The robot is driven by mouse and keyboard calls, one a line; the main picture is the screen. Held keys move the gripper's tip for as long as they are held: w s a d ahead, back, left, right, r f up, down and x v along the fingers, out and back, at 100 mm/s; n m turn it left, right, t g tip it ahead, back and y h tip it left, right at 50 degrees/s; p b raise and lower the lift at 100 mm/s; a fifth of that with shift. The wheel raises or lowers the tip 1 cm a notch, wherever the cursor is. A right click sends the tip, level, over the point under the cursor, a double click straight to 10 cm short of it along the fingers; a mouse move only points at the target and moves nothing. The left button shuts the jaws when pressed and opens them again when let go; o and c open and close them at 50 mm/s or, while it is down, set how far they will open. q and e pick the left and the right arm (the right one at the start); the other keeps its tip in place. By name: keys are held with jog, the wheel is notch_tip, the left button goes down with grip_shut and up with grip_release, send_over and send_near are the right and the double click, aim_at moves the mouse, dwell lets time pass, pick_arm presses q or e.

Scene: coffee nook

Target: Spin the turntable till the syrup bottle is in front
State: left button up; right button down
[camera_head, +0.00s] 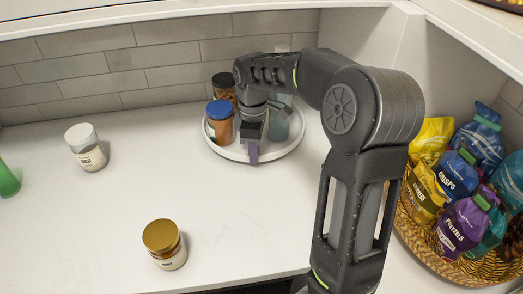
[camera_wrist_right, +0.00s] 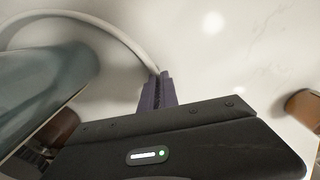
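The white round turntable (camera_head: 285,150) stands near the back wall; its rim also shows in the right wrist view (camera_wrist_right: 110,27). It bears a blue-lidded orange jar (camera_head: 220,125), a dark-lidded jar of brown contents (camera_head: 223,84) and a translucent teal container (camera_head: 279,122), partly behind my arm. I cannot tell which item is the syrup bottle; my gripper and arm hide part of the turntable. My right gripper (camera_head: 253,152) is at the turntable's front edge, pointing down. In the wrist view its purple fingers (camera_wrist_right: 158,92) are close together on the rim. My left gripper is out of view.
A white-lidded jar (camera_head: 86,147) stands at left, a gold-lidded jar (camera_head: 164,245) near the counter's front edge. A green object (camera_head: 7,180) is at the far left. A wicker basket (camera_head: 432,259) of snack bags stands right of my arm. The counter's middle is clear.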

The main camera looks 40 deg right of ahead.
aim_at(217, 147)
jog(key=shift+w+a+r+m, duration=0.1)
jog(key=shift+w+a+m, duration=0.85)
jog(key=shift+a+m, duration=0.05)
jog(key=shift+w+a+m+p, duration=0.55)
jog(key=shift+w+a+m, duration=0.25)
jog(key=shift+w+m, duration=0.25)
jog(key=shift+w+a+m+p, duration=0.3)
jog(key=shift+w+a+m, duration=0.1)
jog(key=shift+w+m, duration=0.25)
jog(key=shift+w+a+m+p, duration=0.3)
jog(key=shift+w+m, duration=0.2)
jog(key=shift+w, duration=0.25)
jog(key=shift+w+a+m+p, duration=0.2)
jog(key=shift+w+m, duration=0.25)
jog(key=shift+w, duration=0.2)
jog(key=shift+w+a+m+p, duration=0.1)
jog(key=shift+w+a+m, duration=0.1)
jog(key=shift+w+m, duration=0.35)
jog(key=shift+w, duration=0.1)
jog(key=c, duration=1.6)
grip_release()
